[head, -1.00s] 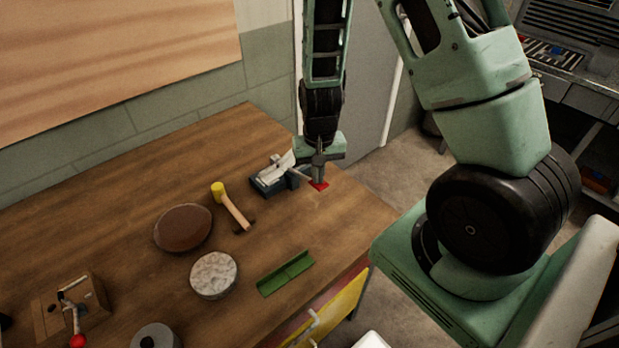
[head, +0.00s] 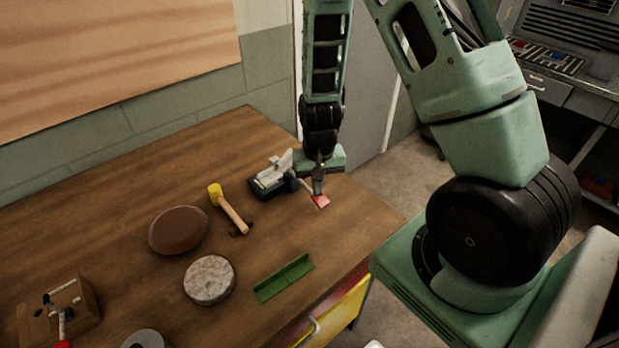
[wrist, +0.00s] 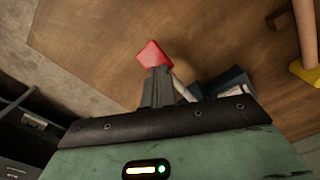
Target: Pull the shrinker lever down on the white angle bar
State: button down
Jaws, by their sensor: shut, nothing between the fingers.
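The shrinker (head: 262,187) is a small dark block near the back right of the table, with the white angle bar (head: 282,161) in its top. Its lever is a thin pale rod ending in a red grip (head: 321,202), which lies low near the tabletop in the head view. My gripper (head: 318,191) points down at the red grip, shut and with nothing between its fingers. In the wrist view, the shut fingers (wrist: 157,88) end against or just over the red grip (wrist: 154,53). The shrinker's dark corner (wrist: 232,82) shows at right, partly hidden by my gripper body.
A yellow-headed mallet (head: 229,207), a brown round pad (head: 178,230), a grey-white disc (head: 209,280) and a green angle piece (head: 284,277) lie on the wooden table (head: 140,195). Another small lever device (head: 85,300) stands front left. The table's right edge is near my gripper.

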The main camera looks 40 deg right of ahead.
jog(key=shift+r, duration=0.15)
notch_tip(320, 180, up, 11)
jog(key=p, duration=0.9)
jog(key=shift+p, duration=0.3)
dwell(0.7)
